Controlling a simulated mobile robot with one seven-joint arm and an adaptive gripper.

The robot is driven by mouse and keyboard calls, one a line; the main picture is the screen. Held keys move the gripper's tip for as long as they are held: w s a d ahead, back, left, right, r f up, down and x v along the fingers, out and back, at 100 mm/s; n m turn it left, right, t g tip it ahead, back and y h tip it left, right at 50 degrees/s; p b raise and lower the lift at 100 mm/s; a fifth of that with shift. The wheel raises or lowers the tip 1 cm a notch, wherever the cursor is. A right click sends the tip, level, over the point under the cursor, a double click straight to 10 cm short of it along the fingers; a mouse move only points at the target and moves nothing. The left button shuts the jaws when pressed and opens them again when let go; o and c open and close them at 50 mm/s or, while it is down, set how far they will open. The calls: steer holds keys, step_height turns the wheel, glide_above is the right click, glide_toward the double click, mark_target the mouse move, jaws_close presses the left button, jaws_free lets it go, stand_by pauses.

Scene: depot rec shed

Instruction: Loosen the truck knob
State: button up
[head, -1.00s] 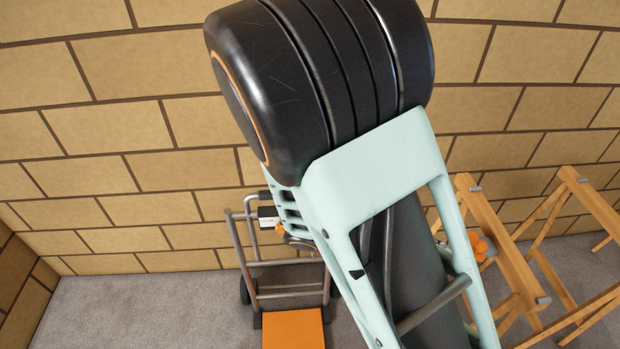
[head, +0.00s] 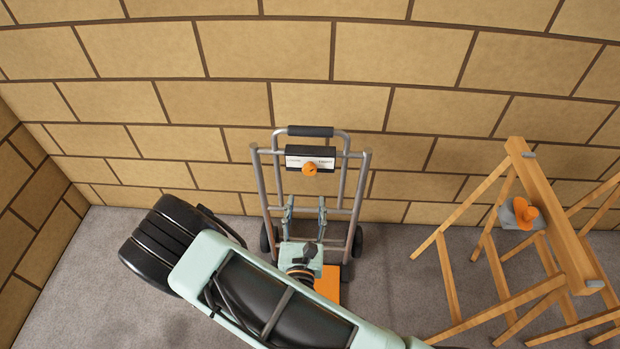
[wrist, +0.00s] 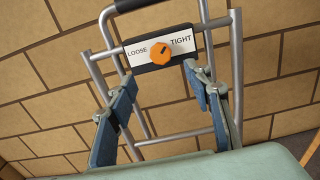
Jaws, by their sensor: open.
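The hand truck (head: 363,200) stands upright against the brick wall, with grey tubes and an orange toe plate (head: 327,283). Its orange knob (head: 310,168) sits on a dark-edged white label plate (head: 328,163) across the upper frame. In the wrist view the knob (wrist: 160,53) is between the words LOOSE on the left and TIGHT on the right. A dark mark on it appears to point up and right, towards TIGHT. My gripper (head: 306,204) is open and empty in front of the truck, below the knob. In the wrist view its fingers (wrist: 163,80) are spread, with the knob beyond them.
Wooden trestles (head: 555,215) stand at the right, with another orange knob-like part (head: 526,211) on a grey mount. The brick wall (head: 330,105) is close behind the truck. Grey carpet (head: 400,262) is open between truck and trestles.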

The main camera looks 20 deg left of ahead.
mark_target(309, 172)
steer(key=x, duration=1)
steer(key=shift+w+b, duration=0.35)
steer(key=shift+b, duration=0.05)
steer(key=c, duration=1.1)
